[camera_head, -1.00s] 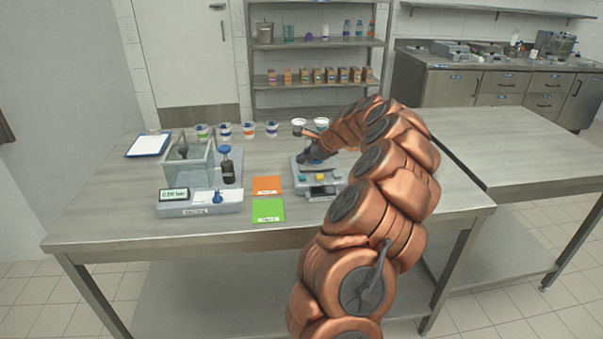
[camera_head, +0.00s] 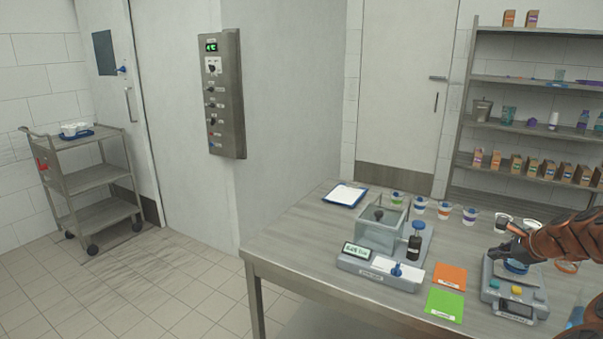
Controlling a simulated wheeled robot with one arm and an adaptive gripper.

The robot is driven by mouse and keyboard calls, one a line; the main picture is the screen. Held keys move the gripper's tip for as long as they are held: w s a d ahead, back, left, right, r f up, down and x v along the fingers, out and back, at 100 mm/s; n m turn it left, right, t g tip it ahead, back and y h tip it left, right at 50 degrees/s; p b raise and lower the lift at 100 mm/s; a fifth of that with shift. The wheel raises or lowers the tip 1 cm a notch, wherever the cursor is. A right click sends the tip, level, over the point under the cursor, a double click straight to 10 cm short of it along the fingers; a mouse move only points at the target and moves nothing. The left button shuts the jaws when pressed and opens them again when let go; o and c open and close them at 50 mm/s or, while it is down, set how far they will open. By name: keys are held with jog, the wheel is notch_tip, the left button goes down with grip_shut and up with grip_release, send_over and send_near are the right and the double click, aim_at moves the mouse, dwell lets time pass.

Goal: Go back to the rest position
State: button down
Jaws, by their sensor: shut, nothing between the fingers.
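My gripper (camera_head: 497,251) is at the right side of the picture, dark and small, over the grey machine (camera_head: 517,292) with coloured buttons. It looks shut, with nothing seen between its fingers. Just below and beside it is a blue-topped item (camera_head: 516,266) on the machine; whether they touch I cannot tell. My copper-coloured arm reaches in from the right edge and hides part of the table behind it.
The steel table (camera_head: 310,235) also bears a glass-walled balance (camera_head: 380,233), a dark bottle (camera_head: 414,243), an orange card (camera_head: 450,277), a green card (camera_head: 445,305), several cups and a clipboard (camera_head: 345,194). A trolley (camera_head: 95,177) stands far left. The floor between is clear.

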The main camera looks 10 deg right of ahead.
jog(key=a+r+n+g+y, duration=0.15)
jog(key=a+n, duration=0.25)
jog(key=a, duration=0.6)
jog(key=a+r+n+g+y, duration=0.1)
jog(key=a+r+n, duration=0.2)
jog(key=a, duration=0.7)
jog(key=s+a+r+n+g, duration=0.1)
jog(key=s+a+n, duration=0.3)
jog(key=a, duration=0.3)
jog(key=s+a+n+g, duration=0.2)
jog(key=s+a+n, duration=0.15)
jog(key=a, duration=0.45)
jog(key=s+a+f+n+g, duration=0.25)
jog(key=s+a+n, duration=0.35)
jog(key=s, duration=0.7)
jog(key=s+f+n+g+h, duration=0.1)
jog(key=s+f+n+h, duration=0.1)
jog(key=s, duration=0.7)
jog(key=s+f+n+g+h, duration=0.1)
jog(key=s+f+n+g, duration=0.1)
jog(key=s, duration=0.7)
jog(key=shift+s+a+n+h+p, duration=0.15)
jog(key=shift+a+n+h+p, duration=0.15)
jog(key=shift+n+h+p, duration=0.1)
